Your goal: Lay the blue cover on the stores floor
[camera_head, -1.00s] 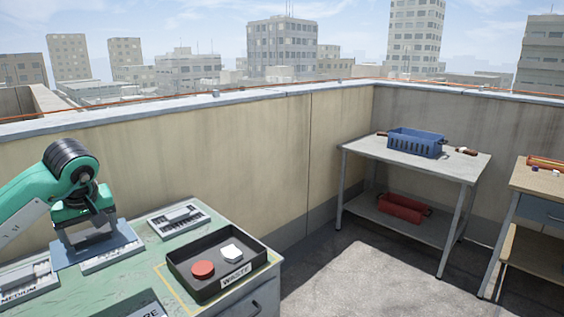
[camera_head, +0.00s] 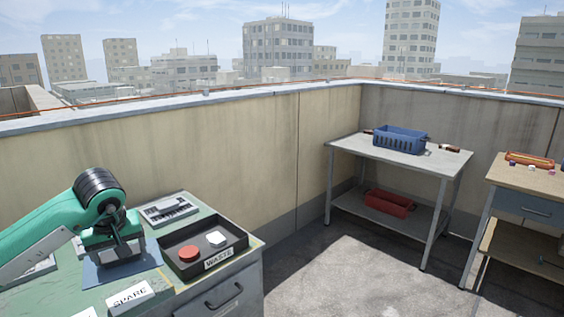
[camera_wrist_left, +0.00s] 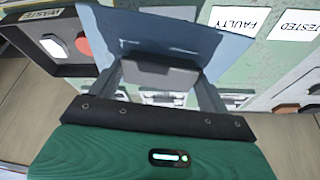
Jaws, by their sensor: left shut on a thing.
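The blue cover (camera_head: 128,270) is a thin flat blue sheet over the green bench (camera_head: 190,292). My left gripper (camera_head: 118,256) is shut on it, with the jaws over its near part. In the left wrist view the cover (camera_wrist_left: 205,40) spreads out beyond the fingers, tilted, with the bench top showing past it. I cannot tell whether its edge touches the bench. A stretch of sunlit concrete floor (camera_head: 335,275) lies to the right of the bench. No mark shows which floor is the stores floor. My right gripper is out of view.
A black WASTE tray (camera_head: 240,243) with a red disc (camera_head: 188,253) and a white piece (camera_head: 216,239) is beside the gripper. A metal table (camera_head: 380,151) with a blue basket (camera_head: 400,139) stands by the wall, a red crate (camera_head: 390,203) below. A wooden workbench (camera_head: 515,176) is at right.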

